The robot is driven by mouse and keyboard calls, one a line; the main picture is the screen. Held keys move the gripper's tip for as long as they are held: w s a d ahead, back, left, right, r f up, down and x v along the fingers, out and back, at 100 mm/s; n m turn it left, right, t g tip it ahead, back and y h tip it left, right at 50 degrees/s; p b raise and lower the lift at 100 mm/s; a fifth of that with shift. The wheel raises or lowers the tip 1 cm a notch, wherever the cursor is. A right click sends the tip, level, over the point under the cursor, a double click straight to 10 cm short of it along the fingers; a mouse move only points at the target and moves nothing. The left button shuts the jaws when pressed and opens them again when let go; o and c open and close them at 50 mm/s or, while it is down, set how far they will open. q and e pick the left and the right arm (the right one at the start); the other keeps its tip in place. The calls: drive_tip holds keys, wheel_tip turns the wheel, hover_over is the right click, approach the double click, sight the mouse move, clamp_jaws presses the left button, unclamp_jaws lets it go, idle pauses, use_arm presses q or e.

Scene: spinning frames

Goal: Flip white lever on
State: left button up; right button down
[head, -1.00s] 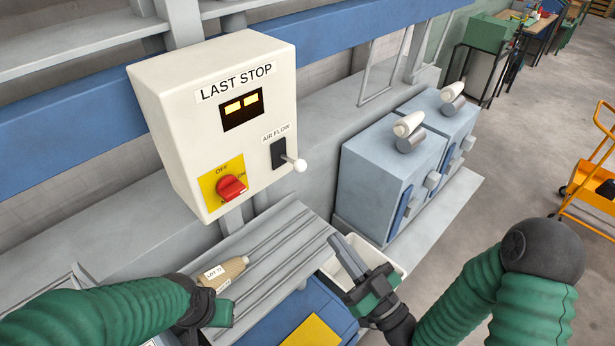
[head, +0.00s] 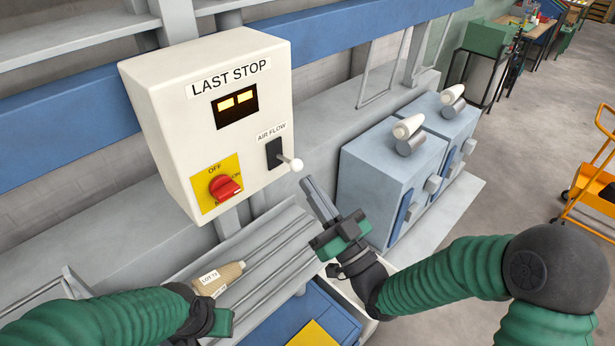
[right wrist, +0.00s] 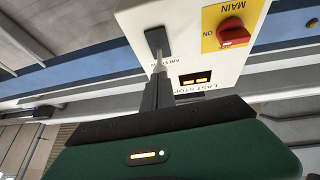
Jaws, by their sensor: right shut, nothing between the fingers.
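The white-tipped lever (head: 297,165) sticks out from a black slotted plate (head: 274,153) under the "AIR FLOW" label, on the cream "LAST STOP" box (head: 170,130). In the head view its knob points outward and slightly down. My right gripper (head: 309,184) is shut and empty, its fingertips just below and right of the knob. In the right wrist view the fingers (right wrist: 158,90) point at the lever, which they partly overlap; I cannot tell whether they touch.
A red rotary switch (head: 225,187) on a yellow plate sits left of the lever. Blue-grey machine boxes (head: 382,175) stand to the right. A blue bin (head: 335,318) is below.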

sight(296, 165)
drive_tip(key=shift+w+a+r, duration=0.25)
drive_tip(key=shift+w+r, duration=0.1)
drive_tip(key=shift+w, duration=0.1)
drive_tip(key=shift+a, duration=0.1)
drive_tip(key=r+p, duration=0.2)
drive_tip(key=p, duration=0.1)
drive_tip(key=shift+a+g+h, duration=0.15)
drive_tip(key=shift+g+h, duration=0.15)
drive_tip(key=shift+g, duration=0.1)
drive_tip(key=shift+r, duration=0.25)
